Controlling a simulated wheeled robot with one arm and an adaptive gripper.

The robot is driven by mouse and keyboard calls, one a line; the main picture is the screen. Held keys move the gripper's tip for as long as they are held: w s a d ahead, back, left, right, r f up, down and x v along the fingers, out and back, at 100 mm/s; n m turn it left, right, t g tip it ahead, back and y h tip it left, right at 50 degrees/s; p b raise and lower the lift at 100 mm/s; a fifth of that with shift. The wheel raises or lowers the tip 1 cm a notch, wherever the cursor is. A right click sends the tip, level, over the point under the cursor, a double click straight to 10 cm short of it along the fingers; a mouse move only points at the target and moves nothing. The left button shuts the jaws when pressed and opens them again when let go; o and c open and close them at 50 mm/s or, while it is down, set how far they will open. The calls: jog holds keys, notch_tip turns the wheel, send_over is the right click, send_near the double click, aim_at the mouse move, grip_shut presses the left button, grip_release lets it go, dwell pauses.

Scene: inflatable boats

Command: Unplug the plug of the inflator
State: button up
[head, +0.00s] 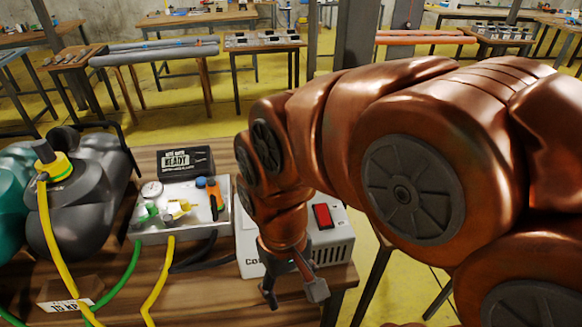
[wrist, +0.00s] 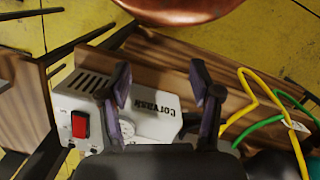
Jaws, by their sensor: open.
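A white inflator box (head: 337,240) with a red rocker switch (head: 322,216) sits at the right end of the wooden table. In the wrist view the box (wrist: 150,115) shows black lettering, vent slots, a round dial and the red switch (wrist: 80,124). My gripper (head: 293,290) hangs in front of the box with its fingers apart and empty. In the wrist view the gripper (wrist: 160,84) spans the lettered part of the box. A dark cable or hose (head: 192,262) runs to the left of the box. I cannot make out the plug; my arm hides part of the box.
Yellow (head: 160,280) and green hoses (head: 126,275) cross the table. Dark and teal inflatable tubes (head: 92,215) fill the left.

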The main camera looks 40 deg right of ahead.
jog(key=w+d+r+m, duration=0.1)
jog(key=w+d+m, duration=0.25)
jog(key=w, duration=0.35)
jog(key=w+d+r+m+t, duration=0.1)
jog(key=w+d+m, duration=0.25)
jog(key=w, duration=0.25)
jog(key=w+d+r+m, duration=0.1)
jog(key=w+d+m, duration=0.2)
jog(key=w+m, duration=0.3)
jog(key=w+d+f+m, duration=0.1)
jog(key=w+d+m, duration=0.2)
jog(key=w+d, duration=0.2)
jog(key=w+d+f+m, duration=0.1)
jog(key=w+d+m, duration=0.2)
jog(key=w+d, duration=0.2)
jog(key=w+d+f+m, duration=0.1)
jog(key=w+d+m, duration=0.2)
jog(key=w+d, duration=0.2)
jog(key=shift+d+f+t+b, duration=0.3)
jog(key=shift+d+t, duration=0.1)
jog(key=shift+d, duration=0.25)
jog(key=shift+f, duration=0.1)
jog(key=shift+f+b, duration=1.4)
jog(key=shift+f, duration=3)
grip_shut()
